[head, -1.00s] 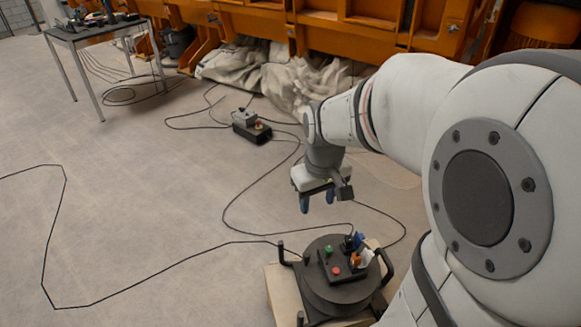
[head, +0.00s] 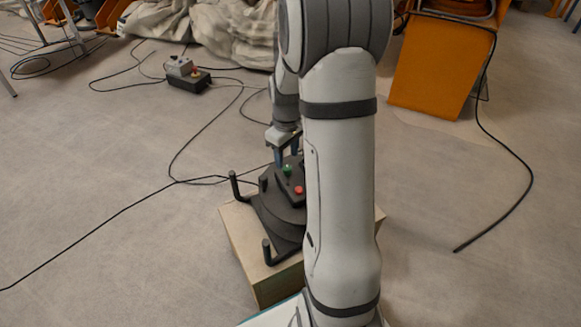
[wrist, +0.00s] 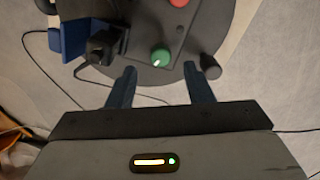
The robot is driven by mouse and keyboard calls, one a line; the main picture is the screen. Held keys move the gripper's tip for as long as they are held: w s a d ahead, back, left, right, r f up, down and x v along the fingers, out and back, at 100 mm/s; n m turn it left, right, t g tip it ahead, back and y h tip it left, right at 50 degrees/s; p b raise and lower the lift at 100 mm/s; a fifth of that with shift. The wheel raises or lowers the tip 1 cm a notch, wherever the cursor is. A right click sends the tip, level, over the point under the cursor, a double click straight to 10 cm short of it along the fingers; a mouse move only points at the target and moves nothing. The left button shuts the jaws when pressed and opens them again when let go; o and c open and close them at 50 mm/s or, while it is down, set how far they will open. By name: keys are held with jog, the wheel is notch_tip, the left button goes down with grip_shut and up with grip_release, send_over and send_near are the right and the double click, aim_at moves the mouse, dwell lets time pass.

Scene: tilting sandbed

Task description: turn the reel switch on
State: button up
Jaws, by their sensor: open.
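The cable reel (head: 272,212) is dark, with a control panel on top, and sits on a wooden block. On the panel are a green round knob with a small white mark (head: 287,170) and a red button (head: 299,190). In the wrist view the green knob (wrist: 161,57) is just beyond and between my open fingertips, with the red button (wrist: 180,2) at the top edge. My gripper (head: 285,158) is open and empty, just above the panel by the green knob. My gripper also shows in the wrist view (wrist: 161,72). I cannot tell whether the fingers touch the knob.
A black socket part (wrist: 105,47) and a blue cover (wrist: 73,38) stand left of the knob. The wooden block (head: 245,258) rests on open floor. A control box (head: 187,75) and cables lie behind; an orange panel (head: 440,65) stands back right.

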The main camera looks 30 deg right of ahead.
aim_at(287, 167)
notch_tip(287, 167, down, 4)
jog(key=shift+f+b, duration=0.15)
jog(key=shift+b, duration=0.55)
jog(key=shift+c, duration=0.5)
